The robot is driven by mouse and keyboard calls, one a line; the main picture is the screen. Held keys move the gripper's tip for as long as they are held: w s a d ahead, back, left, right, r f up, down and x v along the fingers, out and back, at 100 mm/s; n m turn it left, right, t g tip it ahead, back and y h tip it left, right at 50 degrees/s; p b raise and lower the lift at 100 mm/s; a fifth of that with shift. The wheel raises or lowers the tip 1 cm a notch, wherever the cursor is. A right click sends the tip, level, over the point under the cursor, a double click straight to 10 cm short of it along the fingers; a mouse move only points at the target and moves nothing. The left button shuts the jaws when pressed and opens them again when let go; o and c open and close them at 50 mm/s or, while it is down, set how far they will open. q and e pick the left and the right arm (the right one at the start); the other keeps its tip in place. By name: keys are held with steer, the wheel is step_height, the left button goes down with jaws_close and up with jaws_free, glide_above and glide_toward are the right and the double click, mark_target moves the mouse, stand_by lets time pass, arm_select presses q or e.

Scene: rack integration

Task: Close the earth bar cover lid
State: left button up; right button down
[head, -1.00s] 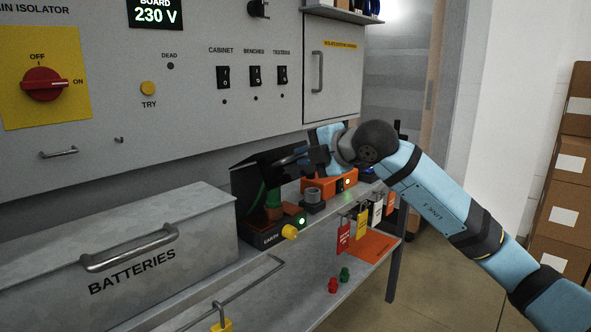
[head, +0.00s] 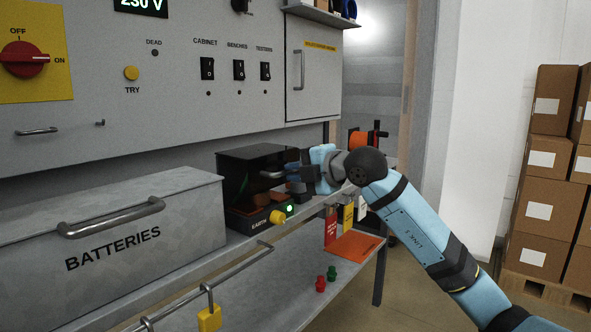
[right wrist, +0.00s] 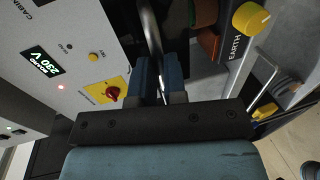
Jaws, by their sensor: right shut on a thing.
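The earth bar box, marked EARTH (head: 262,224), stands on the shelf to the right of the batteries chest. Its dark cover lid (head: 240,168) is tilted partway down over it. A gap below the lid still shows brown parts inside. My right gripper (head: 287,177) is at the lid's front right, shut on the lid's metal handle (head: 271,174). In the right wrist view my blue fingers (right wrist: 157,80) close around this metal bar (right wrist: 152,42). The yellow knob (head: 277,217) on the box front also shows there (right wrist: 250,18). My left gripper is out of view.
The grey batteries chest (head: 125,245) stands left of the box. A rail with a yellow padlock (head: 209,318) runs along the front. Hanging tags (head: 331,228) and an orange sheet (head: 354,246) are at the right. The switch panel (head: 170,100) rises behind.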

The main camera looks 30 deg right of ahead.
steer(key=c, duration=1.2)
jaws_free()
arm_select(q)
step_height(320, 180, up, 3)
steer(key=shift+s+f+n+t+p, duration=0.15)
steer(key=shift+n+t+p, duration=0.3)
steer(key=shift+p, duration=0.75)
arm_select(e)
steer(key=v, duration=1.4)
steer(key=shift+f, duration=0.1)
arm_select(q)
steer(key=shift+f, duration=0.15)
arm_select(e)
steer(key=shift+w, duration=0.1)
